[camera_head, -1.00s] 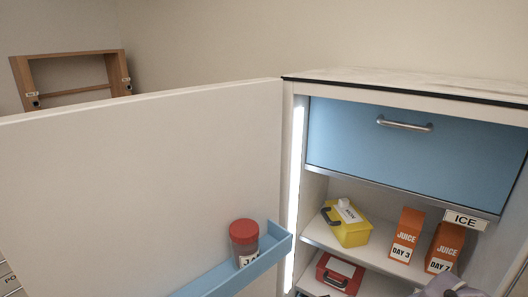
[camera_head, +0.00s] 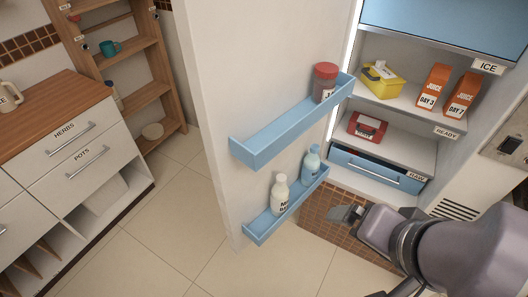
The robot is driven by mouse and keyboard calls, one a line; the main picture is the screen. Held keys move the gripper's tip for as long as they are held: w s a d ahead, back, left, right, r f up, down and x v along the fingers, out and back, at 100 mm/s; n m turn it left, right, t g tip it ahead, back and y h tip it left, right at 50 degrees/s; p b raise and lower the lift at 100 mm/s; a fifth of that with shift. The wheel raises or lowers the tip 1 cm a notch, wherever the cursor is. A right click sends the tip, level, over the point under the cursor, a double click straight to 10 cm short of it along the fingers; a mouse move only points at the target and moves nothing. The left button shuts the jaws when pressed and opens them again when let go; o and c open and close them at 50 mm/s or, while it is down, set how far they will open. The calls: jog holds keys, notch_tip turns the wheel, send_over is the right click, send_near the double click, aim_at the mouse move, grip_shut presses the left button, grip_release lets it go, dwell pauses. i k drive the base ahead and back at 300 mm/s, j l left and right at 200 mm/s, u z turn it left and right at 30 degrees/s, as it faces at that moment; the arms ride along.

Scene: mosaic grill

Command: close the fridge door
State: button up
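The white fridge door (camera_head: 265,55) stands wide open, hinged at the left side of the fridge and swung out to the left. Its inner side carries an upper blue shelf (camera_head: 285,132) with a red-lidded jar (camera_head: 324,84), and a lower blue shelf (camera_head: 262,226) with a white bottle (camera_head: 279,196) and a light blue bottle (camera_head: 311,165). My gripper (camera_head: 345,214) is low in front of the fridge, right of the door's lower shelf and apart from the door as far as I can see. Its fingers are small and partly hidden, so their opening is unclear.
Inside the fridge are a yellow box (camera_head: 381,82), juice cartons (camera_head: 434,88), a red box (camera_head: 368,127) and a blue drawer (camera_head: 377,170). A drawer cabinet (camera_head: 75,155) and wooden rack (camera_head: 140,60) stand left. Tiled floor (camera_head: 170,235) is free between cabinet and door.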

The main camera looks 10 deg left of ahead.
aim_at(250, 65)
jog(key=j+z, duration=0.2)
jog(key=j, duration=0.4)
jog(key=j+z, duration=0.2)
jog(key=j, duration=0.35)
jog(key=j+z, duration=0.25)
jog(key=j, duration=0.35)
jog(key=k+j+z, duration=0.2)
jog(key=j, duration=0.35)
jog(key=j+z, duration=0.2)
jog(key=j, duration=0.4)
jog(key=k+l+u, duration=0.1)
jog(key=l+u, duration=0.35)
